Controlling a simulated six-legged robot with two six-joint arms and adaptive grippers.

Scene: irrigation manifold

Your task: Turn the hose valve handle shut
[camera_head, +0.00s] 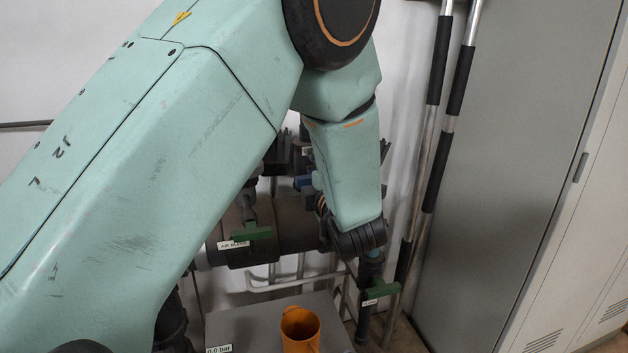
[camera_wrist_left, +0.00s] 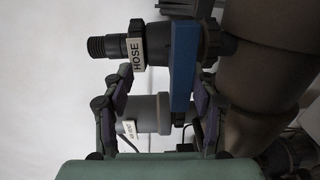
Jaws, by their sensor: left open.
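The hose valve is a dark fitting with a white HOSE label (camera_wrist_left: 136,54) in the left wrist view. Its blue handle (camera_wrist_left: 182,68) runs up and down in that picture, across the line of the fitting. My left gripper (camera_wrist_left: 161,80) is open, with one purple-padded finger on each side. The handle lies between the fingers, closer to the right one; I cannot tell if they touch. In the head view a bit of the blue handle (camera_head: 304,182) shows beside my left forearm, which hides most of the valve and gripper. My right gripper is not in view.
Green handles sit on the air bleed valve (camera_head: 252,232) and a lower valve (camera_head: 381,291). An orange cup (camera_head: 300,330) stands on a grey box (camera_head: 235,325) marked 0.0 bar. Poles (camera_head: 440,110) lean by a grey cabinet (camera_head: 510,150) at right. Large dark pipes (camera_wrist_left: 265,50) are close at right.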

